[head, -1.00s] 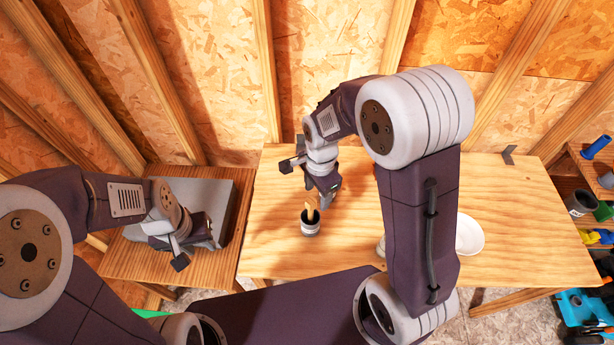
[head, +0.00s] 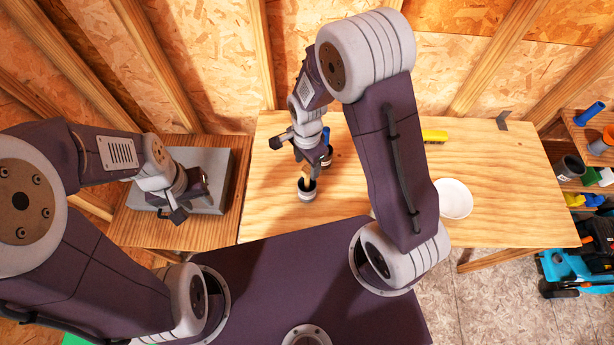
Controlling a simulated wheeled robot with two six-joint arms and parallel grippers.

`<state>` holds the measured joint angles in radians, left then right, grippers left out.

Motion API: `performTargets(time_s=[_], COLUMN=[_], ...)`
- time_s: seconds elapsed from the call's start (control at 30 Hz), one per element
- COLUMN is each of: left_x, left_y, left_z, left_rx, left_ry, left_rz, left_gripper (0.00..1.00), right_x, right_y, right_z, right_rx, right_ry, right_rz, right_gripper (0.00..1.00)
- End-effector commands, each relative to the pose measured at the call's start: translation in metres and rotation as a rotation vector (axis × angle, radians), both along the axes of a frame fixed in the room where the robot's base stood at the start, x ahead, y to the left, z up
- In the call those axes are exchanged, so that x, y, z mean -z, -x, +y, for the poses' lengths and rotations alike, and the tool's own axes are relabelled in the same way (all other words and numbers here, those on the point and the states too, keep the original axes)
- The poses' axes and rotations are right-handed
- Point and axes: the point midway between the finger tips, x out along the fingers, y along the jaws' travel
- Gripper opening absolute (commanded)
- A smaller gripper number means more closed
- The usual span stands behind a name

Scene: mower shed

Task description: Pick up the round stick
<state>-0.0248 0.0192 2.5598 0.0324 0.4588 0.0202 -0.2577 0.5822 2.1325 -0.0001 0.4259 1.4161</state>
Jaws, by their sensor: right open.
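A small dark-and-white cup (head: 307,194) stands upright near the middle-left of the large wooden table. A light wooden piece (head: 305,181) shows at its mouth, mostly hidden; I cannot tell whether it is the round stick. My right gripper (head: 310,177) is open and points down at the cup's mouth, its fingers close around the wooden piece. I cannot tell whether they touch it. My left gripper (head: 177,215) hangs over the grey box at the left, away from the cup; its jaws are too unclear to read.
A dark cup with something blue (head: 326,136) stands just behind my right gripper. A yellow block (head: 434,136) and a white plate (head: 454,199) are on the table's right part. A grey box (head: 213,167) sits on the left table. Shelves (head: 577,150) stand at far right.

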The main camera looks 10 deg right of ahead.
Motion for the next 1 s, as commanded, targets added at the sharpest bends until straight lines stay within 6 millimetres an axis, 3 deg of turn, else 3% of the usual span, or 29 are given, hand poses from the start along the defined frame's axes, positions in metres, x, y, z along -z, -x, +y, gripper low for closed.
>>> performTargets(time_s=[0.2,0.47,0.7,1.0], left_x=[-0.011,-0.010,-0.010,-0.010], left_y=[0.000,0.000,0.000,0.000], left_z=[0.000,0.000,0.000,0.000], left_rx=[0.000,0.000,0.000,0.000], left_ry=[0.000,0.000,0.000,0.000], left_rz=[0.000,0.000,0.000,0.000], left_gripper=[0.36,0.36,0.36,0.36], right_x=[0.036,0.043,0.042,0.039], right_y=[0.002,0.001,0.001,0.000], right_z=[0.001,0.001,0.001,0.001], right_rx=[0.000,0.000,0.000,0.000], right_ry=[0.001,0.000,0.000,0.001], right_rz=[0.006,0.001,0.001,-0.001], right_gripper=[0.55,0.55,0.00,0.00])
